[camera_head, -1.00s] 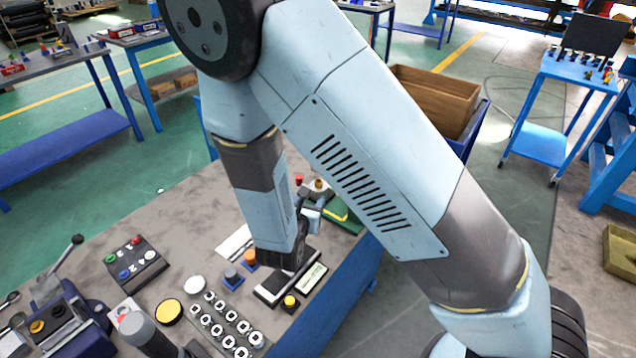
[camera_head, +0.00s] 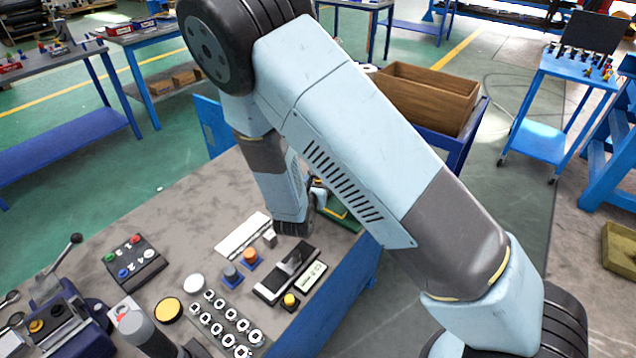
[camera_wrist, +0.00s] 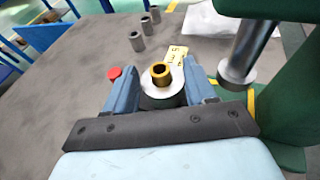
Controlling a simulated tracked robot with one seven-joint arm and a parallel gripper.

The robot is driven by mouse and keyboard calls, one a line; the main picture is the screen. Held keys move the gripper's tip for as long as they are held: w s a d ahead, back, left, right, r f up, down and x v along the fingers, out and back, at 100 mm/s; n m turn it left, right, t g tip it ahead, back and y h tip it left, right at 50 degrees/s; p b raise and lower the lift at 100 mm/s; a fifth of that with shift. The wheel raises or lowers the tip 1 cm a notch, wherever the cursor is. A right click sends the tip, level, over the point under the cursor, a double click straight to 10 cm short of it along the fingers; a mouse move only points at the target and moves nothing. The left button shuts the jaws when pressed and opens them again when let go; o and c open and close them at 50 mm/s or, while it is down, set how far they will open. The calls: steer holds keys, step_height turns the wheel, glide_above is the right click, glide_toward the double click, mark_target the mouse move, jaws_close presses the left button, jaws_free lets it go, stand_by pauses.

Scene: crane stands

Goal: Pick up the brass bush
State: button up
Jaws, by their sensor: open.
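The brass bush (camera_wrist: 160,72) is a small hollow gold-coloured ring standing upright on a pale round washer-like seat (camera_wrist: 160,88) in the wrist view. My gripper (camera_wrist: 162,76) is open, with one blue finger on the left of the bush and the other on its right. Gaps show between the fingers and the bush, so it is not gripped. The lower part of the seat is partly hidden by my gripper's dark front. In the head view my gripper (camera_head: 317,192) is at the far right part of the workbench, mostly hidden by my arm.
A green stand (camera_wrist: 292,100) with a steel cylinder (camera_wrist: 238,68) rises close on the right. A red knob (camera_wrist: 114,72) is left of the bush, and a yellow tag (camera_wrist: 177,55) is behind it. Grey sleeves (camera_wrist: 136,41) stand farther back. The bench left is clear.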

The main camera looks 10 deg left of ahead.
steer(key=shift+c, duration=0.4)
jaws_close()
steer(key=shift+r, duration=0.1)
